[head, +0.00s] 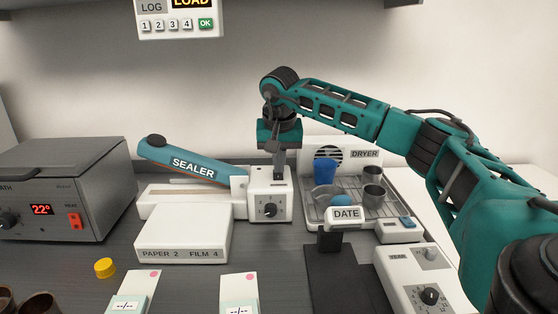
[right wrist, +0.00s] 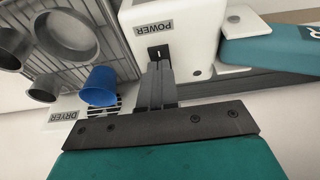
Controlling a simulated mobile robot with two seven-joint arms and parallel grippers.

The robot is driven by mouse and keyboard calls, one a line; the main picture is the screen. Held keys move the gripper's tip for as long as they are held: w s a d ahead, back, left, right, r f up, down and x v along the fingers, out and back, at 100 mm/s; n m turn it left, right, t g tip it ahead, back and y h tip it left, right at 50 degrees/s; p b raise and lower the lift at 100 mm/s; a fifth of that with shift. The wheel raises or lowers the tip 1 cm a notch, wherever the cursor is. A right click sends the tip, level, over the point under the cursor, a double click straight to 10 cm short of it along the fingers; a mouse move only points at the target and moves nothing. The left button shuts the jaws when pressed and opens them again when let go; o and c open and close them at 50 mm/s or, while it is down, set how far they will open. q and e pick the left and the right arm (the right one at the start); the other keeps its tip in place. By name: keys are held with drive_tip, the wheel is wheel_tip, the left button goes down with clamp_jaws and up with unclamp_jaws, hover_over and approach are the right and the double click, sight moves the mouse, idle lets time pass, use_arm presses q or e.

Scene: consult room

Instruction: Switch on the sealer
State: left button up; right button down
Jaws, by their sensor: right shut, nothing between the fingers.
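The sealer (head: 195,167) has a raised blue arm, a white base and a white box (head: 270,207) with a dial on its front. In the right wrist view, the box (right wrist: 185,28) has a POWER label and a small dark switch (right wrist: 158,51) with a white mark. My right gripper (head: 279,176) points down at the top of the box, shut and empty. In the right wrist view its fingertips (right wrist: 158,66) are right beside the switch and cover part of it. I cannot tell whether they touch it. My left gripper is not in view.
The dryer (head: 365,153) with metal cups and a blue cup (head: 325,171) stands right of the sealer. A DATE stamp (head: 345,214) and a YEAR box (head: 410,283) are in front. A heater box (head: 65,185) is at left, a PAPER/FILM box (head: 183,236) before the sealer.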

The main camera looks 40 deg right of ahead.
idle(0.4)
drive_tip(key=shift+r, duration=0.2)
drive_tip(key=p+v, duration=0.1)
drive_tip(key=v, duration=1.1)
drive_tip(key=shift+r, duration=0.2)
drive_tip(key=shift+s+a, duration=0.1)
